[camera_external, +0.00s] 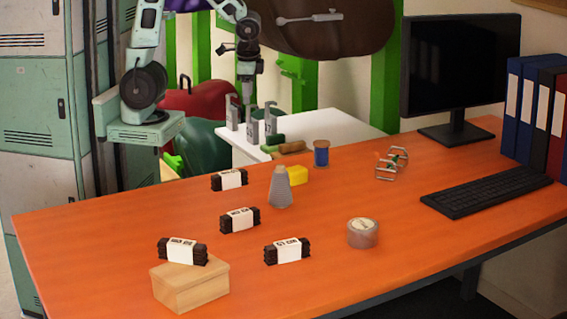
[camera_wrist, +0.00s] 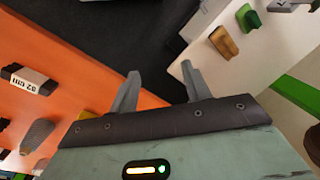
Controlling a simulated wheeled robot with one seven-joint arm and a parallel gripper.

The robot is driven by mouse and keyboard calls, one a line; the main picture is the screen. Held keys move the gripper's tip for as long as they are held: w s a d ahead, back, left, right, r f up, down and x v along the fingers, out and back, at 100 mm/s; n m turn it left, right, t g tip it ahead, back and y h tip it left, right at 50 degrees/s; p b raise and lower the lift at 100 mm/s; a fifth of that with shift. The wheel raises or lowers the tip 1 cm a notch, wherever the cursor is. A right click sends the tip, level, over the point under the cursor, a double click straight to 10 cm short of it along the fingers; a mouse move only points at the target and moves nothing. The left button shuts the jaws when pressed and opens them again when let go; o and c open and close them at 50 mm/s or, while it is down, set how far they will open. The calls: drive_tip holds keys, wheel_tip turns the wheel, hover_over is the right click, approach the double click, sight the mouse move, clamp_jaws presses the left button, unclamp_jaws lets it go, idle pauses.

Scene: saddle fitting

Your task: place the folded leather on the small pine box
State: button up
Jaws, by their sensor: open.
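A small pine box (camera_external: 190,290) stands near the front left of the orange table. A folded leather bundle (camera_external: 183,251), dark brown with a white printed band, rests on the box's top towards its back edge. Three similar bundles lie on the table: one at the back (camera_external: 230,180), one in the middle (camera_external: 240,220) and one right of the box (camera_external: 288,251). One bundle shows at the left of the wrist view (camera_wrist: 30,79). My gripper (camera_external: 246,98) hangs beyond the table's back edge, far from the box. In the wrist view its fingers (camera_wrist: 160,88) are apart, with nothing between them.
A grey cone (camera_external: 280,188), yellow block (camera_external: 297,175), blue tin (camera_external: 321,153) and tape roll (camera_external: 362,233) stand on the table. The monitor (camera_external: 458,70), keyboard (camera_external: 490,191) and binders (camera_external: 535,105) fill the right. A white side table (camera_external: 335,125) with metal pieces lies behind.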

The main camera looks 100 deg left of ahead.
drive_tip(key=s+n+h, duration=0.1)
drive_tip(key=s+n, duration=0.4)
drive_tip(key=s, duration=0.3)
drive_tip(key=shift+a+f+n+t, duration=0.35)
drive_tip(key=shift+a+n+t, duration=0.05)
drive_tip(key=shift+s, duration=0.1)
